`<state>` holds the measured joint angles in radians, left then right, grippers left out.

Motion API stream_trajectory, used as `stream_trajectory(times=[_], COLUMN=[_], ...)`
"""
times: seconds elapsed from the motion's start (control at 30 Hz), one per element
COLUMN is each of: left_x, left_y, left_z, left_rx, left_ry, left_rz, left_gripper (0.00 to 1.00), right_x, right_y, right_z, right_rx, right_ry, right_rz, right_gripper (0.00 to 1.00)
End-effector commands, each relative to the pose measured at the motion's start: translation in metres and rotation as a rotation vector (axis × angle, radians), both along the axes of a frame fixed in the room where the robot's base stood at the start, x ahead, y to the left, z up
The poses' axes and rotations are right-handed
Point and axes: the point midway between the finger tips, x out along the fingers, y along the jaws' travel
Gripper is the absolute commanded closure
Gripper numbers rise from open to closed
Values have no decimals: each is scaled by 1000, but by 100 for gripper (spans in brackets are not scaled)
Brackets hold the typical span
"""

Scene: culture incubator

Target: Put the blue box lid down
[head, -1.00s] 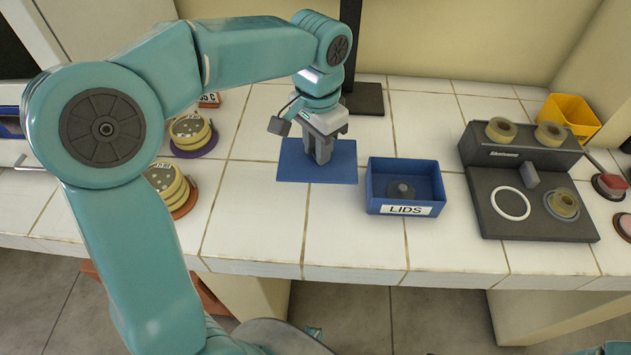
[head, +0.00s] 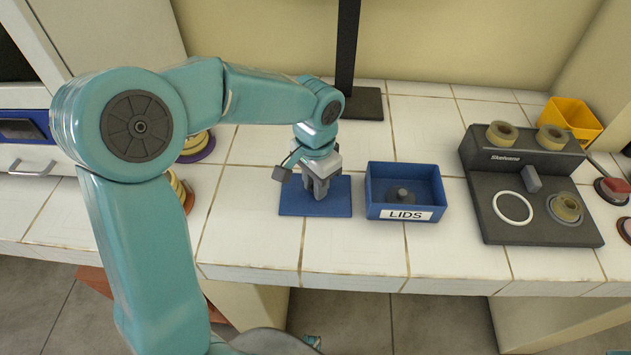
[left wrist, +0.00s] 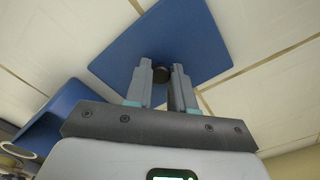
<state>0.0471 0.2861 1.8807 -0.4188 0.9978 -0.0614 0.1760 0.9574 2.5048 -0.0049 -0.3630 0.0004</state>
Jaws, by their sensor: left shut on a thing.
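The blue box lid (head: 338,203) is a flat blue plate, level, at the tiled bench top left of the open blue box marked LIDS (head: 404,214). My left gripper (head: 319,190) points down over the middle of the lid. In the left wrist view, my left gripper (left wrist: 162,78) is shut on the lid's dark knob (left wrist: 160,72), and the blue lid (left wrist: 190,28) spreads out beyond the fingers. I cannot tell if the lid's underside touches the tiles. A grey round piece with a knob (head: 402,195) lies inside the box. My right gripper is not in view.
A dark device with rings (head: 530,200) stands right of the box, with a yellow bin (head: 570,118) behind it. A dark post (head: 346,70) rises behind my gripper. Bare tiles (head: 345,245) lie in front of the lid.

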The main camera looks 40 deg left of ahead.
Motion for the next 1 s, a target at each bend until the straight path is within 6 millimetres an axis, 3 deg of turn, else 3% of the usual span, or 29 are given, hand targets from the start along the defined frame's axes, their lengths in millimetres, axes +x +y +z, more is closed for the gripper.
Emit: stream_trajectory(times=[0.03, 0.1, 0.47, 0.8, 1.0], left_x=[0, 0, 0, 1, 0], left_y=[0, 0, 0, 0, 0], left_z=[-1, -1, 7, 81, 113], left_rx=[0, 0, 0, 1, 0], left_ry=[1, 1, -2, -5, -2], left_rz=[0, 0, 0, -1, -1], left_gripper=[67, 51, 51, 51, 51], right_x=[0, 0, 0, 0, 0], right_y=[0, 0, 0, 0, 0], right_z=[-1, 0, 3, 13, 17], right_rx=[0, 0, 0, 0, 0], right_ry=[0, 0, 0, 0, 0], right_rz=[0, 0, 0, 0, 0], right_gripper=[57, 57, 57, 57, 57])
